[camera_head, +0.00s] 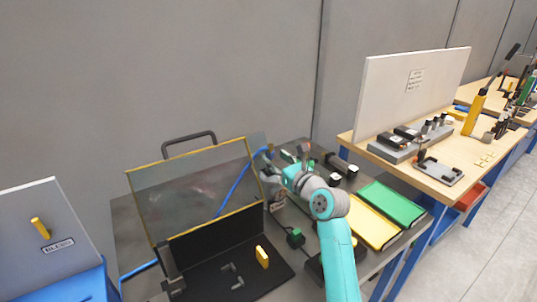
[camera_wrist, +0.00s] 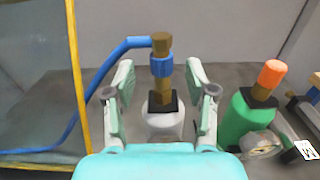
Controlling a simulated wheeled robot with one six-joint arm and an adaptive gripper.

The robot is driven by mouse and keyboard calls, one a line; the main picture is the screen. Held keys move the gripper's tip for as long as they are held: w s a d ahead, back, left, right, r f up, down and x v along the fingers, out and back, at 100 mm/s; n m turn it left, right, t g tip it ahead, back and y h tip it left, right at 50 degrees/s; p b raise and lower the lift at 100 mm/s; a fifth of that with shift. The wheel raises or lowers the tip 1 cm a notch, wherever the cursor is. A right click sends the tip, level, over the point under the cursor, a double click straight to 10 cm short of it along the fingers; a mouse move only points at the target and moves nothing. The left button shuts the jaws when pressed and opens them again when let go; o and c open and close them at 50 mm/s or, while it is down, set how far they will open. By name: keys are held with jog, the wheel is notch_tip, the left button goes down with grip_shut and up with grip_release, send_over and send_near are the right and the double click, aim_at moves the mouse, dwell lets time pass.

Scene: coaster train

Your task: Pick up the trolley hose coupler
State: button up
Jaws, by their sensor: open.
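The hose coupler (camera_wrist: 161,70) is a brass-coloured upright piece with a blue collar, in the middle of the wrist view. A blue hose (camera_wrist: 106,65) runs from its upper part to the left and down. The coupler stands on a black square piece on a pale rounded base (camera_wrist: 163,122). My gripper (camera_wrist: 160,84) is open, with one finger on each side of the coupler and a visible gap on both sides. In the head view the blue hose (camera_head: 236,182) rises behind the clear panel towards my gripper, and my arm partly hides that area.
A clear yellow-edged panel (camera_head: 195,185) stands at the left, close to the hose. A green bottle-like thing (camera_wrist: 240,118) with an orange top stands right of the coupler. Green (camera_head: 391,204) and yellow (camera_head: 368,228) trays lie right of my arm.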

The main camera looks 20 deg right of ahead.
jog(key=shift+x, duration=1.95)
jog(key=shift+d+r, duration=0.1)
grip_shut()
